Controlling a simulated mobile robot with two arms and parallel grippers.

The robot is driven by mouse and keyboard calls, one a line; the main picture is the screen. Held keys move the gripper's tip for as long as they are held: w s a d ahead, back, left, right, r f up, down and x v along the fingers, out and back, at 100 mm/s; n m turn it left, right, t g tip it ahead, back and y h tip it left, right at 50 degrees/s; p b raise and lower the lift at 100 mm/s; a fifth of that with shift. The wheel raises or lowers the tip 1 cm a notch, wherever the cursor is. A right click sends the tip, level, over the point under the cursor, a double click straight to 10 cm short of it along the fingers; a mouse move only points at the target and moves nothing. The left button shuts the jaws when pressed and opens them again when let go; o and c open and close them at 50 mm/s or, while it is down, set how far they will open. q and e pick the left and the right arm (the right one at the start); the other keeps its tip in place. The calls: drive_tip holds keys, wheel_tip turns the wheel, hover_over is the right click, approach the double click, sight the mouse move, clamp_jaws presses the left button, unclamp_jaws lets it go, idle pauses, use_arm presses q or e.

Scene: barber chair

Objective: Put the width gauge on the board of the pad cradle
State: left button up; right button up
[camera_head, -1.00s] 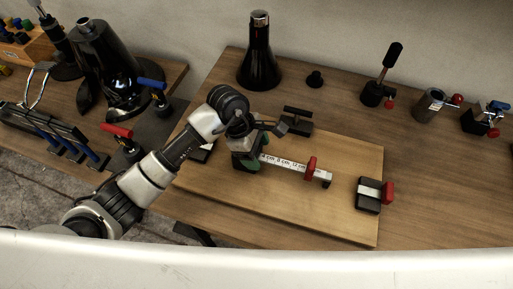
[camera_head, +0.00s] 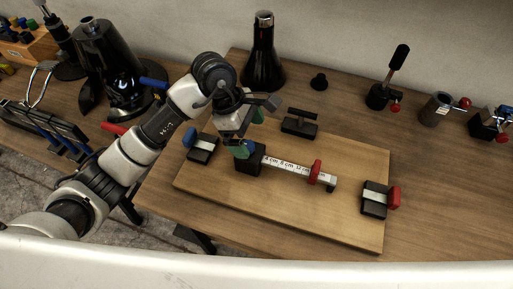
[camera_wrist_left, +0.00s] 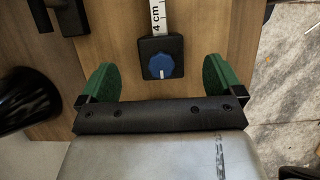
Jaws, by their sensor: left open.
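The width gauge (camera_head: 294,167) lies on the light wooden board (camera_head: 300,213) of the pad cradle. It has a black block with a blue knob at its left end, a white scale and a red slider toward its right end. My left gripper (camera_head: 250,133) is open and empty above the gauge's block end, partly covering it in the head view. In the left wrist view the gauge's block (camera_wrist_left: 161,57) shows between the spread green fingers, with a gap on each side. My right gripper is not in view.
Black blocks with a blue knob (camera_head: 202,146) and a red knob (camera_head: 381,199) stand at the board's left and right ends. A black T-handled part (camera_head: 300,124) stands at its back edge. A black flask (camera_head: 262,60) and several clamps stand farther back.

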use_arm(q)
drive_tip(key=b+v, duration=0.1)
drive_tip(key=v, duration=0.3)
drive_tip(key=shift+a+r, duration=0.15)
drive_tip(key=shift+r, duration=0.25)
